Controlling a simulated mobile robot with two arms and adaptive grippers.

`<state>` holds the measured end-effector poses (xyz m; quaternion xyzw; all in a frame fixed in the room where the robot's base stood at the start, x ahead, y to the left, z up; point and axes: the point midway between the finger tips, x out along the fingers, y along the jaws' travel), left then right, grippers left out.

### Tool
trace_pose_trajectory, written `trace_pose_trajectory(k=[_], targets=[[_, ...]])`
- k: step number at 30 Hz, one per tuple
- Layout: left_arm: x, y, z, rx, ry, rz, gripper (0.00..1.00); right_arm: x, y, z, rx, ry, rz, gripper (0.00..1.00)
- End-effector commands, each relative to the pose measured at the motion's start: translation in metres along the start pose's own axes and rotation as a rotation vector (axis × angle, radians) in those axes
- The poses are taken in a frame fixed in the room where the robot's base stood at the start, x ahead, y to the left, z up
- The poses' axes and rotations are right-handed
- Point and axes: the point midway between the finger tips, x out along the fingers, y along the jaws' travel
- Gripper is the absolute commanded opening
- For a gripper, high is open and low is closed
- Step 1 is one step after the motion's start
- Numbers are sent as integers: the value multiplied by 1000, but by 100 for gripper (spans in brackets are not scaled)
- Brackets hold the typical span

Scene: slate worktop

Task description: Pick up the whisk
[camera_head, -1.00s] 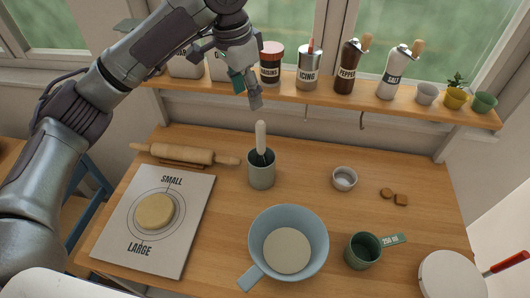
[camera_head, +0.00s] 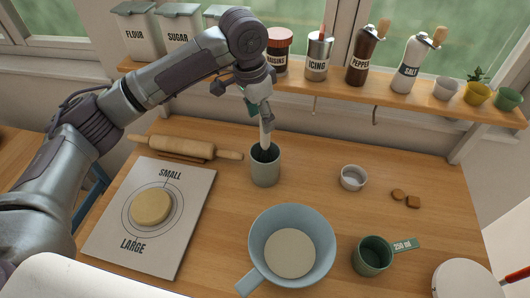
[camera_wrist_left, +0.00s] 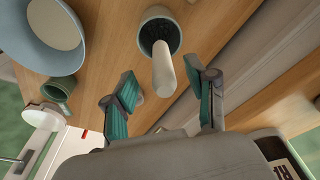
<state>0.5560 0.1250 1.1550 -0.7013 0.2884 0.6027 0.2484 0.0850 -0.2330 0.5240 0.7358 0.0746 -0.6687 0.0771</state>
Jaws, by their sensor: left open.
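The whisk (camera_head: 265,138) stands upright in a grey-green cup (camera_head: 265,169), its pale handle pointing up and its wires mostly hidden inside. My left gripper (camera_head: 262,112) is above the cup at the top of the handle. In the left wrist view the open left gripper (camera_wrist_left: 163,98) has its two green-padded fingers on either side of the whisk handle (camera_wrist_left: 163,70), with gaps visible between pads and handle. The cup (camera_wrist_left: 158,32) shows beyond the fingertips there. My right gripper is not in view.
A rolling pin (camera_head: 180,148) lies left of the cup and a blue bowl (camera_head: 325,232) stands in front. A shelf (camera_head: 435,103) with jars runs behind. A small white cup (camera_head: 352,178) and a green measuring cup (camera_head: 371,256) stand to the right.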

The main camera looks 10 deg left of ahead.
Motion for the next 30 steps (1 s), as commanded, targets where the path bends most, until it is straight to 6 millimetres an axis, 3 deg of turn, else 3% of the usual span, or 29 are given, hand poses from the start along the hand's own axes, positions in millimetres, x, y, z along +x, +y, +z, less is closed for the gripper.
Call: trace_pose_trajectory(k=[5,10,15,23,30], targets=[[10,0,-1,0,-2,1,57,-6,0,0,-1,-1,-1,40],[32,0,-8,0,-3,2,57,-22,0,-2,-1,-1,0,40],[54,0,-8,0,-1,1,57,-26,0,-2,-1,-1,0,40],[59,0,-8,1,1,0,57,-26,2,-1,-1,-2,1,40],[58,0,-8,1,1,0,18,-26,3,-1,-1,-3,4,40]])
